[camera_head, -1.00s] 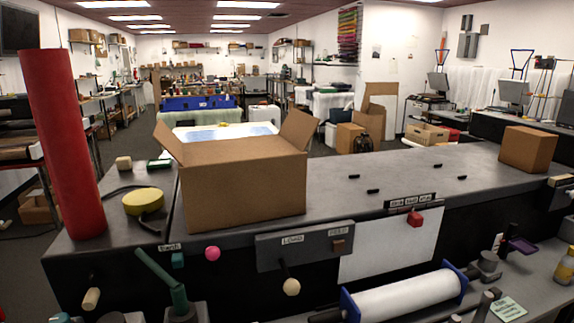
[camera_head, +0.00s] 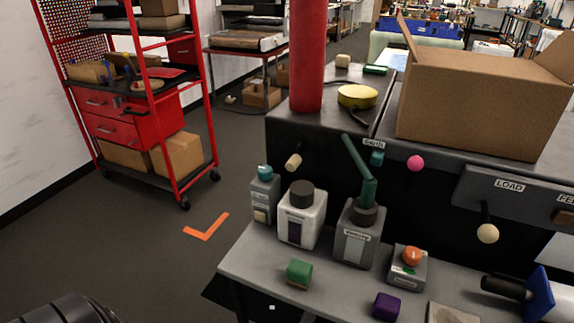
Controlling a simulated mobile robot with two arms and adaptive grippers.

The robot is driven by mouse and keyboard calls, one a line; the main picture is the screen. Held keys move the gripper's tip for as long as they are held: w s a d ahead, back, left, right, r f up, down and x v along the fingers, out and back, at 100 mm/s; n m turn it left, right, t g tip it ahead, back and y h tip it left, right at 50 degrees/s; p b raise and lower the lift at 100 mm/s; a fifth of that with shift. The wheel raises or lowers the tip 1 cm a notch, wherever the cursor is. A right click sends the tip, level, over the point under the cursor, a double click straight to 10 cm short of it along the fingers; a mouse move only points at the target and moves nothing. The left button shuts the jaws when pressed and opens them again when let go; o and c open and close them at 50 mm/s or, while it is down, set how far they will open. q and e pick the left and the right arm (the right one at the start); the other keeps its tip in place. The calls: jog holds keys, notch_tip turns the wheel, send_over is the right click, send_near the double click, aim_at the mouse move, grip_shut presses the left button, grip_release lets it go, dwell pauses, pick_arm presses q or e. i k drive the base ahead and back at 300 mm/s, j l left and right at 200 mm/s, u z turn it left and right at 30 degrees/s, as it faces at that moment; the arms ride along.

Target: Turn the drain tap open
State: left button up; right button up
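I cannot tell for sure which part is the drain tap. A beige handle (camera_head: 293,161) sticks out of the dark machine front below the red roll. A green lever (camera_head: 358,160) leans up to the left above a grey container (camera_head: 357,235) with a dark cap. A cream ball knob (camera_head: 487,233) hangs on a dark stem under the grey LOAD panel (camera_head: 507,186). A pink knob (camera_head: 415,163) is on the machine's front edge. Neither of my grippers is in view.
A low grey bench (camera_head: 255,262) holds containers, a green block (camera_head: 299,272), a purple block (camera_head: 386,306) and an orange button box (camera_head: 408,267). A cardboard box (camera_head: 465,105) stands on the machine.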

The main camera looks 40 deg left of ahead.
aim_at(264, 172)
jog(key=u, duration=1.25)
